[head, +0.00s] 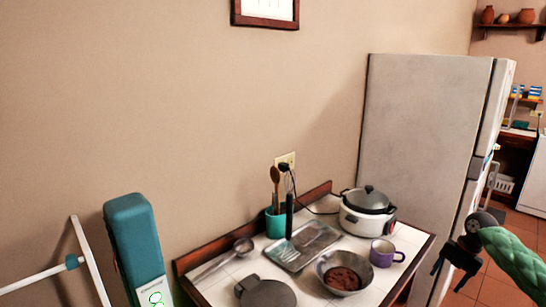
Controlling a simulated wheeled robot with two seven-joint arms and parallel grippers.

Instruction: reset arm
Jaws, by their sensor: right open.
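My right gripper (450,276) is at the lower right, on the green arm that comes in from the right edge. Its dark fingers are apart, point downward, and hold nothing that I can see. It appears to the right of the tiled counter (225,287), in front of the fridge's lower edge and the floor in the picture. My left gripper is not in view.
On the counter are a rice cooker (367,214), a purple mug (384,253), a bowl with brown contents (327,265), a metal tray (288,260) and a teal utensil holder (275,229). A tall grey fridge (420,130) stands behind. Open floor (493,285) shows at right.

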